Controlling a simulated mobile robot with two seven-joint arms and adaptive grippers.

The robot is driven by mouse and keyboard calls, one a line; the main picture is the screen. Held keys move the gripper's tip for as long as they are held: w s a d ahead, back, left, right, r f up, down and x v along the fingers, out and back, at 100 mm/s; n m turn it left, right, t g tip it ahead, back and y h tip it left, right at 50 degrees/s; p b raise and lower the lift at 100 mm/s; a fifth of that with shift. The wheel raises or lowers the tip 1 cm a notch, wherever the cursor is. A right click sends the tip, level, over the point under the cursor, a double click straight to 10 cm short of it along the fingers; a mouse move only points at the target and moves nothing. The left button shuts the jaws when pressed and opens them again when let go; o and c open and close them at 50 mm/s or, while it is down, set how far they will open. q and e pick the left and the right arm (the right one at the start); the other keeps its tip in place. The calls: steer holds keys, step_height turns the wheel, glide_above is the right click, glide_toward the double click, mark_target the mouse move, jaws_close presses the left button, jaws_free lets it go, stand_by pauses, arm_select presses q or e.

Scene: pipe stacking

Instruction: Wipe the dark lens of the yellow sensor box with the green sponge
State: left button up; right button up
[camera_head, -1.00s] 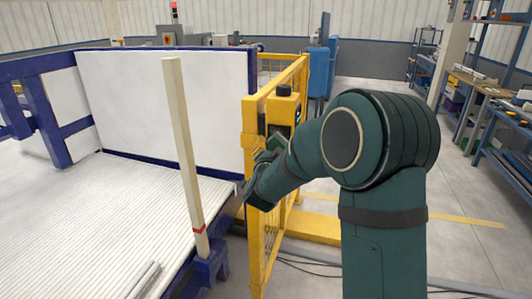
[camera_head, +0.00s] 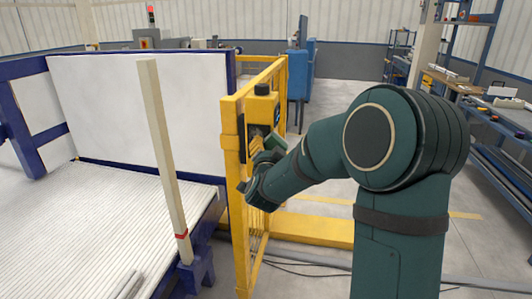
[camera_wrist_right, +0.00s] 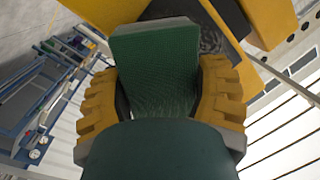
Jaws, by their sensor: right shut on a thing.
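The yellow sensor box (camera_head: 262,107) is mounted on the yellow fence and has a black cap on top. Its dark face (camera_head: 257,130) shows partly, with a greyish patch, above my right gripper. My right gripper (camera_head: 269,158) is shut on the green sponge (camera_head: 276,149), just below and to the right of that face. In the right wrist view the sponge (camera_wrist_right: 155,70) sits between the yellow fingers. A grey, speckled part of the dark face (camera_wrist_right: 212,40) shows behind its right edge. I cannot tell whether sponge and face touch. My left gripper is out of view.
The yellow fence (camera_head: 232,190) stands close to the left of my right gripper. A ribbed white bed (camera_head: 90,220) with a blue frame and a pale upright post (camera_head: 165,160) lies further left. Floor is open beyond the fence; shelves and benches (camera_head: 490,105) stand at right.

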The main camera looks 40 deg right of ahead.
mark_target(251, 137)
steer(key=shift+r, duration=0.65)
steer(key=shift+w+a+f, duration=0.1)
steer(key=shift+w+a, duration=1.15)
steer(key=shift+w, duration=0.1)
steer(key=shift+w+a+p, duration=0.35)
steer(key=shift+w+a, duration=0.7)
steer(key=shift+w, duration=0.3)
steer(key=shift+r+p, duration=0.55)
steer(key=shift+r, duration=0.35)
steer(key=shift+s+d+f+b, duration=0.15)
steer(key=shift+s+d+b, duration=0.3)
steer(key=shift+s+d, duration=0.15)
steer(key=shift+s+d+b, duration=0.45)
steer(key=shift+s+d, duration=0.45)
steer(key=shift+s, duration=0.2)
steer(key=shift+s+d+b, duration=0.4)
steer(key=shift+s+d, duration=0.45)
steer(key=shift+s, duration=0.2)
steer(key=shift+w+a+v, duration=0.1)
steer(key=shift+a+v, duration=0.05)
steer(key=shift+v, duration=0.85)
steer(key=shift+w+a+v, duration=0.1)
steer(key=shift+v, duration=0.9)
steer(key=shift+w+a+v, duration=0.15)
steer(key=shift+v, duration=0.8)
